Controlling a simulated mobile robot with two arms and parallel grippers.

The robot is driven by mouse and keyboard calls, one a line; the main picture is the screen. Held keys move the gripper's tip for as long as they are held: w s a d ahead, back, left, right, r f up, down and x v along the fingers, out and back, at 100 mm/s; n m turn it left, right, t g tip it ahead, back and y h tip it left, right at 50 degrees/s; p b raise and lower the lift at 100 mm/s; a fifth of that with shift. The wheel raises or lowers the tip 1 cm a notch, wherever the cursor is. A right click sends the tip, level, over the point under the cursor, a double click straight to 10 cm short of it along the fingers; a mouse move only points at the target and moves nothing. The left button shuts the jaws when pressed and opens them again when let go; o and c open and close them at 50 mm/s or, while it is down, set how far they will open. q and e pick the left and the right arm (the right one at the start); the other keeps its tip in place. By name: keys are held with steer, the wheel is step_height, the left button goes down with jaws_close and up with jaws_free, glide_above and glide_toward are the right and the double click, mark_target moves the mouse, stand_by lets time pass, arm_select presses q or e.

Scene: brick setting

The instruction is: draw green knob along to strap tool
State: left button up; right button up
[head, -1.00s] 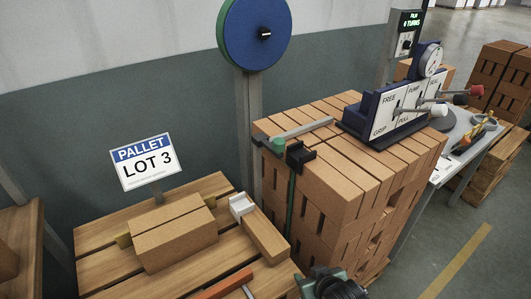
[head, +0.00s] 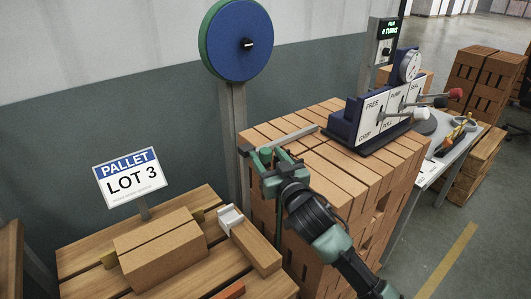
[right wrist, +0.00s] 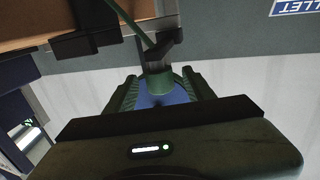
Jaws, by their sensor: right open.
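The green knob (right wrist: 157,80) shows in the right wrist view at the end of a thin green strap (right wrist: 135,22). It sits between the fingers of my right gripper (right wrist: 160,92), which is open around it; contact cannot be told. In the head view my right gripper (head: 268,160) is at the left front edge of the brick stack and hides the knob. The strap tool (head: 385,115), a blue block with a white lever panel and round gauge, stands on top of the stack, to the right. My left gripper is not in view.
A grey bar (head: 295,135) lies on the brick stack (head: 345,165) behind my gripper. A blue and green reel (head: 236,40) stands on a post behind. Left are a LOT 3 sign (head: 130,178) and a wooden pallet table (head: 85,262) with loose blocks. Stack top before the tool is clear.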

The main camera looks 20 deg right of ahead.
steer(key=shift+w, duration=0.8)
jaws_close()
stand_by(0.9)
